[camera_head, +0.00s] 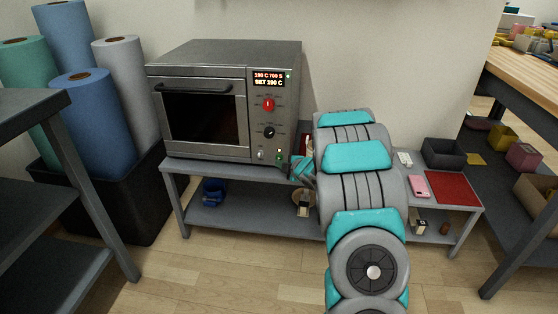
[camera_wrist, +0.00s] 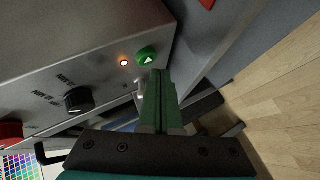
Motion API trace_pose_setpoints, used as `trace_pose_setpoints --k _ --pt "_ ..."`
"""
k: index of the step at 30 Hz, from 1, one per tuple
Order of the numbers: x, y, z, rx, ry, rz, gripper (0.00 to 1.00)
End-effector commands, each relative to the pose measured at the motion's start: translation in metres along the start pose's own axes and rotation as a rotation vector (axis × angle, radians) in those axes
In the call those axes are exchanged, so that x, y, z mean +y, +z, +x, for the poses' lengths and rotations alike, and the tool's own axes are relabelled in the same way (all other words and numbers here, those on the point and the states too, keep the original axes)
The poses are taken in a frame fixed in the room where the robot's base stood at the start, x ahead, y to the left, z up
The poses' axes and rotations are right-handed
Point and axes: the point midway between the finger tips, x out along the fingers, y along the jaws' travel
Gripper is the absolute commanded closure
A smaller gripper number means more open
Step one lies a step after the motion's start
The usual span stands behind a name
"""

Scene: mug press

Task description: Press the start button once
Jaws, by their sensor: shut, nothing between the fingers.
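The grey press oven (camera_head: 203,95) stands on a low grey table with its door closed. Its display (camera_head: 268,79) is lit and seems to read "190 C 700 S" over "SET 190 C". The start button (camera_wrist: 147,56) is green with a white triangle, at the panel's lower corner. An orange lamp (camera_wrist: 124,63) glows beside it. My gripper (camera_wrist: 159,74) is shut and empty, its green fingers pointing at the panel with the tips right by the button in the wrist view. I cannot tell whether they touch it. My arm partly hides the gripper in the head view.
A red knob (camera_head: 268,104) and a black knob (camera_head: 269,132) sit above the button on the panel. A pink phone (camera_head: 420,187), a red mat (camera_head: 452,188) and a dark bin (camera_head: 443,153) are on the table at right. Blue cups (camera_head: 213,191) stand on the shelf below.

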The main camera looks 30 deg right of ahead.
Motion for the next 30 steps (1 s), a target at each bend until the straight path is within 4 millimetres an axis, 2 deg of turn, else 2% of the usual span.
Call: trace_pose_setpoints --k 8,21,30 --pt "-0.004 -0.002 -0.003 0.0 -0.001 0.001 1.0" --pt "-0.025 -0.021 -0.029 -0.002 -0.004 0.0 1.0" --pt "-0.025 -0.025 -0.035 -0.001 -0.001 0.0 1.0"
